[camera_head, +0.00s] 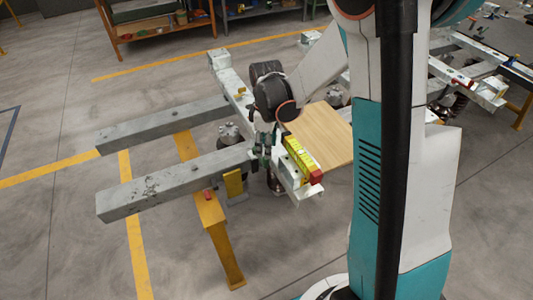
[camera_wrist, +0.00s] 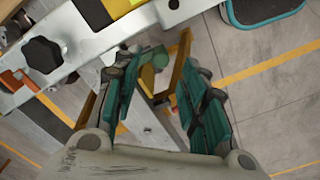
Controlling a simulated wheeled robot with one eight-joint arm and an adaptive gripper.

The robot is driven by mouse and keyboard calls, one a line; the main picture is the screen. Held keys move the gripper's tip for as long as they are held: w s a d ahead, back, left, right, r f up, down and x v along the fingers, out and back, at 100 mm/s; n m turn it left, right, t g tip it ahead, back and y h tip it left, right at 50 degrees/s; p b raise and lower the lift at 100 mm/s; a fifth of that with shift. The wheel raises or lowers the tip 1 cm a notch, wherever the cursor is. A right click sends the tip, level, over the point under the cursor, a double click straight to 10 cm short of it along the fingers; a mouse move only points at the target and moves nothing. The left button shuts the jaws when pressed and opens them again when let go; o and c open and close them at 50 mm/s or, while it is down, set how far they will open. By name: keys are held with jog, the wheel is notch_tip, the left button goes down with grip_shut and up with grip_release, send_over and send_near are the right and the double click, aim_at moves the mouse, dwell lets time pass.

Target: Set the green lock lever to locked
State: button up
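My gripper (camera_head: 264,150) is beside the near end of the pale metal frame (camera_head: 238,92) in the head view. In the wrist view my gripper (camera_wrist: 162,80) is open, with its two teal fingers apart. A dull green piece with a rounded end (camera_wrist: 148,77) shows between the fingers, close to the left one; it looks like the green lock lever. I cannot tell whether the fingers touch it. The lever cannot be made out in the head view, where my gripper and wrist cover that area.
A yellow block (camera_head: 298,154) with a red end (camera_head: 316,177) sits on the frame right of my gripper. A black knob (camera_wrist: 42,54) is on the frame at upper left. Grey beams (camera_head: 170,185) extend left over a yellow stand (camera_head: 215,225). Open floor lies in front.

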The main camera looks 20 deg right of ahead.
notch_tip(320, 180, up, 6)
jog(key=shift+f, duration=0.15)
dwell(0.5)
jog(key=s+a+r+m+t, duration=0.1)
jog(key=s+r+m+t, duration=0.2)
jog(key=s, duration=0.6)
jog(key=s+a+r+m+t, duration=0.2)
jog(key=s+r+m+t, duration=0.2)
jog(key=s+r+m, duration=0.3)
jog(key=s+r, duration=0.3)
jog(key=shift+s+m, duration=0.25)
jog(key=shift+m, duration=0.15)
